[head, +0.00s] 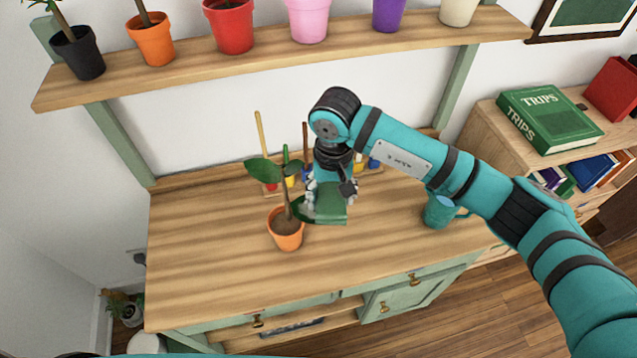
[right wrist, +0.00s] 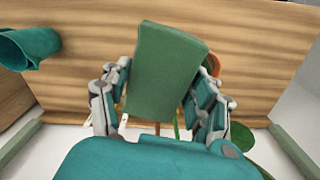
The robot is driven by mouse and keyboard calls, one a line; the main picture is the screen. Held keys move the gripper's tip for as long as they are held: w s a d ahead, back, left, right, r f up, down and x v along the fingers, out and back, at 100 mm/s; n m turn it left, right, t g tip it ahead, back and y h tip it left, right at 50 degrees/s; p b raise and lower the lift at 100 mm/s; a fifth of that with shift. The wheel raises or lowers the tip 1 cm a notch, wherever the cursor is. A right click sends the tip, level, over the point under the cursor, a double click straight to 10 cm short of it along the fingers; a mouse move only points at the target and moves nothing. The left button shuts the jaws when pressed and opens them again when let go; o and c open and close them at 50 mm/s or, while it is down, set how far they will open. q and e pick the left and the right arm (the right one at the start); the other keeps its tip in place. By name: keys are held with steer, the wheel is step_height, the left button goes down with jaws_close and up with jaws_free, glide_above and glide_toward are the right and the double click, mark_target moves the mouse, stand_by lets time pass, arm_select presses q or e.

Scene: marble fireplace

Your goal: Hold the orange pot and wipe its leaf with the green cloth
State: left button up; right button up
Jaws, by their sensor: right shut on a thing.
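The orange pot (head: 285,240) stands upright on the wooden worktop and holds a plant with a thin stem. One dark green leaf (head: 263,169) spreads to the upper left. A lower leaf (head: 302,210) reaches right, to the edge of the green cloth (head: 330,212); I cannot tell whether they touch. My right gripper (head: 331,193) is shut on the cloth, a block-like piece, just right of the plant. In the right wrist view the cloth (right wrist: 165,72) sits between the fingers and hides most of the orange pot (right wrist: 213,64). My left gripper is out of view.
A teal cup (head: 437,213) stands on the right of the worktop. A rack of coloured tools (head: 272,186) stands behind the plant. A shelf (head: 270,62) of several pots hangs above. The worktop's left and front are clear.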

arm_select(q)
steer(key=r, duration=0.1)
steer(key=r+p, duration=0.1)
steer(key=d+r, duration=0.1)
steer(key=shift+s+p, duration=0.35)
steer(key=shift+p, duration=0.05)
arm_select(e)
steer(key=s+d+r, duration=0.1)
steer(key=d+r, duration=0.5)
steer(key=r, duration=0.3)
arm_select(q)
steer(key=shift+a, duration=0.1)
arm_select(e)
steer(key=shift+s, duration=0.1)
